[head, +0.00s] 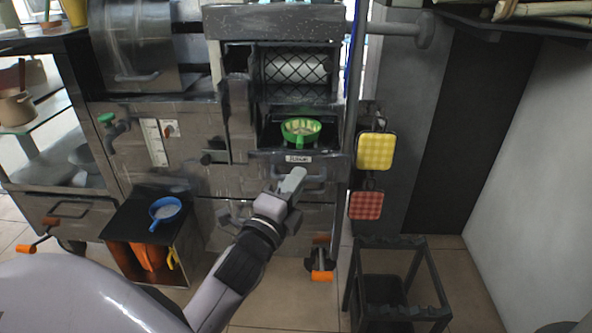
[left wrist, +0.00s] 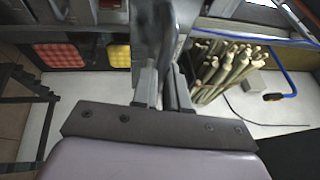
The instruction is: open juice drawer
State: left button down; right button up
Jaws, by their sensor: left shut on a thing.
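The juice drawer (head: 299,159) is the dark front with a small white label, low in the middle of the press in the head view. Its bar handle (head: 315,177) sits just below the label. My left gripper (head: 293,183) is at the left part of this handle, shut on it. In the left wrist view my left gripper (left wrist: 166,90) has its fingers on either side of a grey bar (left wrist: 167,45), the handle seen close up. A green strainer (head: 300,130) sits in the opening above the label. I cannot tell how far out the drawer stands. My right gripper is not in view.
Yellow (head: 375,151) and red (head: 366,205) pads hang right of the drawer. A dark stand (head: 400,245) is on the floor at right. A box with a blue strainer (head: 165,209) stands at left. Cane stalks (left wrist: 226,68) show in the left wrist view. Floor before the drawer is clear.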

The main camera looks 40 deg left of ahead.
pick_arm(q)
jog(key=shift+s+d, duration=0.25)
jog(key=shift+s, duration=0.2)
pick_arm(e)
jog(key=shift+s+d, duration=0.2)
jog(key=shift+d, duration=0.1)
pick_arm(q)
jog(key=c, duration=1.1)
grip_release()
jog(key=shift+c, duration=0.2)
jog(key=v, duration=0.7)
jog(key=shift+p, duration=0.3)
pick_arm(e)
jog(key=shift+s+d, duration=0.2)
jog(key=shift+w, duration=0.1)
